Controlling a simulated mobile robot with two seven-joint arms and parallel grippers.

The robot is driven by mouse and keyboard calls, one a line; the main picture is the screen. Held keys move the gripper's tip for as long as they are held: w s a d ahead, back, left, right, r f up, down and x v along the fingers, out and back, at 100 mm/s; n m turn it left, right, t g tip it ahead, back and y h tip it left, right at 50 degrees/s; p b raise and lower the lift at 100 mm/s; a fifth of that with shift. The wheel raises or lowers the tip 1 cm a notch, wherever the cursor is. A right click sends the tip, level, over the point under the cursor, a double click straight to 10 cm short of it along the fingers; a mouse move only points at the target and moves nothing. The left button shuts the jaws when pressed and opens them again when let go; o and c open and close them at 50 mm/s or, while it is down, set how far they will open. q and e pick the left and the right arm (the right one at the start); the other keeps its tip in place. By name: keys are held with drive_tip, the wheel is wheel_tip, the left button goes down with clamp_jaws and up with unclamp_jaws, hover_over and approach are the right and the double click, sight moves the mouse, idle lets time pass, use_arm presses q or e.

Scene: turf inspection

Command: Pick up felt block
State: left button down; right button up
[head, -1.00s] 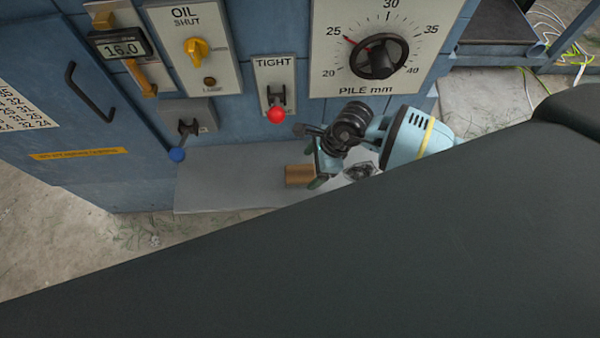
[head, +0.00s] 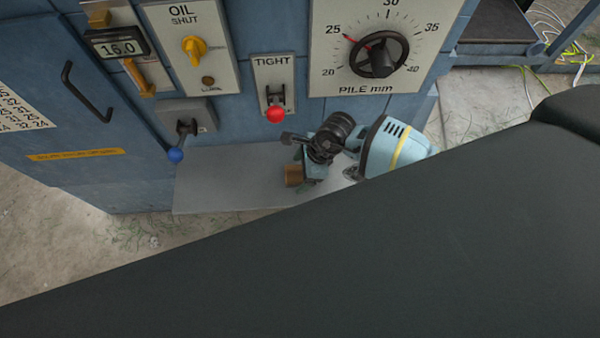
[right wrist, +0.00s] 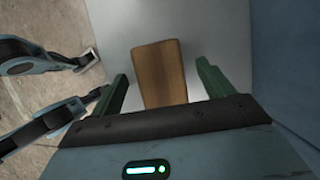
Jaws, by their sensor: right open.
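The felt block, a brown block (head: 293,176), rests on the grey shelf (head: 225,180) at the foot of the blue machine. My right gripper (head: 303,173) is at the block's right side in the head view and hides part of it. In the right wrist view, the block (right wrist: 160,72) appears between the two green fingers of my open right gripper (right wrist: 163,72), with a gap on each side. I cannot tell whether the fingers are level with the block. My left gripper does not show in the head view.
Above the shelf, the machine carries a red-knobbed lever (head: 275,113), a blue-knobbed lever (head: 176,154), a yellow oil valve (head: 195,48) and a pile dial (head: 379,54). A dark surface fills the foreground. Shelf left of the block is clear.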

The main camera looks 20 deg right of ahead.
sight(293, 173)
drive_tip(key=shift+f, duration=0.2)
idle(0.4)
drive_tip(key=c, duration=1.1)
drive_tip(key=shift+o, duration=0.2)
drive_tip(key=shift+r, duration=0.45)
wheel_tip(293, 173, up, 4)
drive_tip(key=shift+w+f, duration=0.1)
drive_tip(key=shift+f, duration=0.15)
drive_tip(key=s+a, duration=0.2)
drive_tip(key=s, duration=0.5)
drive_tip(key=s+a+r+p, duration=0.1)
drive_tip(key=s+a, duration=0.1)
drive_tip(key=s, duration=0.6)
drive_tip(key=shift+s+a, duration=0.25)
drive_tip(key=shift+s, duration=0.05)
